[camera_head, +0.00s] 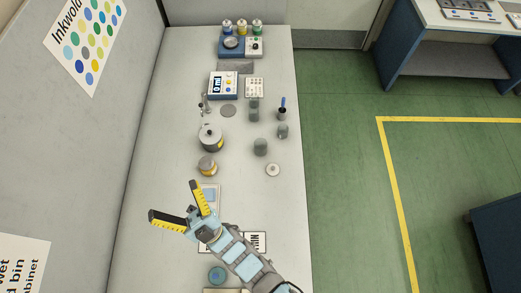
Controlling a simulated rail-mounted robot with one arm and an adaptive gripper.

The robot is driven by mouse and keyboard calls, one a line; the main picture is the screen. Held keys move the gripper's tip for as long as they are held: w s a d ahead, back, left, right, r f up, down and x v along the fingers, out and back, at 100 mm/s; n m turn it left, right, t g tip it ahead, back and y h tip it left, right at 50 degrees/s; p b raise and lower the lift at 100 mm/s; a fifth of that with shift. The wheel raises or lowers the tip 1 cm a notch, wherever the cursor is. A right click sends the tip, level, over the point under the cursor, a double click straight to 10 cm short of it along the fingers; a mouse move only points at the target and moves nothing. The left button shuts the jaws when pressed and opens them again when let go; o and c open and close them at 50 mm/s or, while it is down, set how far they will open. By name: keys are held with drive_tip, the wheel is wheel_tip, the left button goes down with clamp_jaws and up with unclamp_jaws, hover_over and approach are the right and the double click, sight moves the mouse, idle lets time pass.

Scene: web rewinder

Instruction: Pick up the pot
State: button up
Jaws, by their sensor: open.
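My gripper (173,198) is open and empty over the near left part of the grey table (250,195). Its two yellow-and-black fingers point up and left in the picture. A small round pot with a yellowish band (207,166) stands just beyond the fingertips, apart from them. A larger grey pot-like vessel with a dark knob and yellow band (210,138) stands behind it. Which of these is the task's pot I cannot tell. Nothing hides either one from this view.
Grey-green jars (260,147), a pale round lid (272,169) and a cup with a blue-handled tool (282,112) stand to the right. A blue-and-white meter (223,85) is further back. A blue-lidded pot (217,275) sits near my arm. A wall panel (80,150) borders the left.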

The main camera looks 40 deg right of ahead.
drive_tip(key=w+f+n+g+b, duration=0.3)
drive_tip(key=w+f+n+g, duration=0.2)
drive_tip(key=w+f, duration=0.3)
drive_tip(key=n+g+h+b, duration=1.4)
drive_tip(key=g+h+b, duration=0.1)
drive_tip(key=h+b, duration=0.15)
approach(261, 140)
drive_tip(key=shift+d+f+b, duration=0.2)
drive_tip(key=shift+d+b, duration=0.45)
drive_tip(key=shift+b, duration=0.35)
drive_tip(key=shift+w+a+x, duration=0.15)
drive_tip(key=shift+x, duration=0.85)
drive_tip(key=shift+w+a+x, duration=0.1)
drive_tip(key=shift+a+x, duration=0.05)
drive_tip(key=shift+x, duration=0.9)
drive_tip(key=shift+b+x, duration=0.3)
drive_tip(key=shift+x, duration=0.45)
drive_tip(key=shift+w+d+f, duration=0.1)
drive_tip(key=shift+w+f, duration=0.05)
drive_tip(key=shift+f, duration=0.05)
